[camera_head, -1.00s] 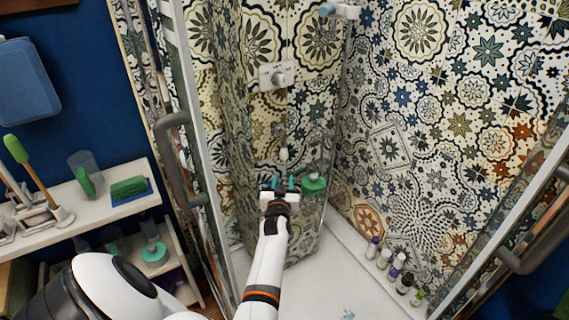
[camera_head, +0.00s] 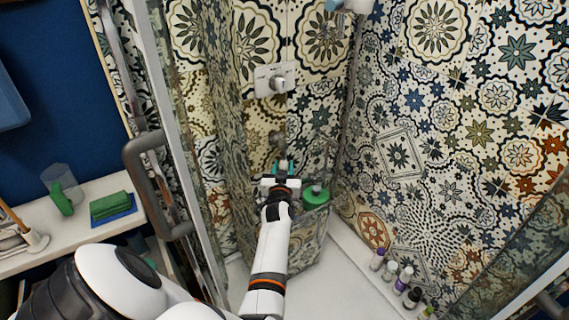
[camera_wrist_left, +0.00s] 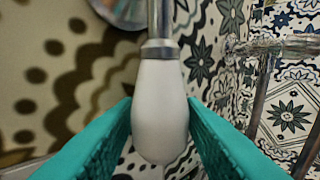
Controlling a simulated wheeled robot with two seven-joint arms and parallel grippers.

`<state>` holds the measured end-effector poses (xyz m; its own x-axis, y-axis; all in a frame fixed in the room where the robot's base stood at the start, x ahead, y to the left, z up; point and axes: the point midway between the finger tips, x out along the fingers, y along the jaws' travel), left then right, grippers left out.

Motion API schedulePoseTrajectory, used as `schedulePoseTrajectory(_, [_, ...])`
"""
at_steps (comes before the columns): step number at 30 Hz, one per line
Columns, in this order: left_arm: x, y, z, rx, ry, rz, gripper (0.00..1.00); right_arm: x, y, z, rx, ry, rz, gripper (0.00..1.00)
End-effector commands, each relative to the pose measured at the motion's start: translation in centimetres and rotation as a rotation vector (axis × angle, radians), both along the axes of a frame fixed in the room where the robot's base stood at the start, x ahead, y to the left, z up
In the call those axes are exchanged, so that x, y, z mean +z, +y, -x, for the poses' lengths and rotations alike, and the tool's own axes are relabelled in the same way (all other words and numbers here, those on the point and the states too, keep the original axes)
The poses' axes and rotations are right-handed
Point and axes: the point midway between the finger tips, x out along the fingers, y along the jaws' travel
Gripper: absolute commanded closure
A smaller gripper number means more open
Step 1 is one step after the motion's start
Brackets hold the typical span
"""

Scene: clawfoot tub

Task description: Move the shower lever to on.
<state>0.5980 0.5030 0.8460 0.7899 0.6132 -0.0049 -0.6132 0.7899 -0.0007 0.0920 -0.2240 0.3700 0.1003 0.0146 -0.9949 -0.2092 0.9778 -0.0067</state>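The shower lever has a white rounded handle on a metal stem, seen close up in the left wrist view (camera_wrist_left: 160,115). It hangs down from a round metal disc (camera_head: 277,138) on the tiled wall. My left gripper (camera_head: 284,167) reaches into the shower just below that disc and hides most of the handle in the head view. In the left wrist view its teal fingers stand apart, one on each side of the handle, with narrow gaps at the tips. My right gripper is not in view.
A wall plate with a knob (camera_head: 277,82) is above the lever. A green-topped container (camera_head: 315,195) stands close to the right of my gripper. Small bottles (camera_head: 390,273) line the right ledge. The door handle (camera_head: 150,185) is left of my arm.

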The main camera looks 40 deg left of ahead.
Motion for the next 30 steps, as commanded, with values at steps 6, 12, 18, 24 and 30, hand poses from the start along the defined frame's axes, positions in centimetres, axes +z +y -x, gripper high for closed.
schedulePoseTrajectory(6, [0.1, 0.1, 0.0, 0.001, -0.002, -0.002, 0.68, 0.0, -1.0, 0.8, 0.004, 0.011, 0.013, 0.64])
schedulePoseTrajectory(12, [0.1, 0.1, 0.0, 0.001, -0.001, -0.002, 1.00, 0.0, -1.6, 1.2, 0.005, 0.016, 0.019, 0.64])
schedulePoseTrajectory(18, [0.0, 0.1, 0.0, 0.000, -0.003, -0.001, 1.00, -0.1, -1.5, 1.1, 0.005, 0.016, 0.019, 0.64])
schedulePoseTrajectory(24, [-0.2, 0.0, -0.4, 0.001, -0.042, 0.010, 1.00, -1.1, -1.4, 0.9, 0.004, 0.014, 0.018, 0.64])
schedulePoseTrajectory(30, [-0.6, -0.3, -1.3, 0.001, -0.150, 0.041, 1.00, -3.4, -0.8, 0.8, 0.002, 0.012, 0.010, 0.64])
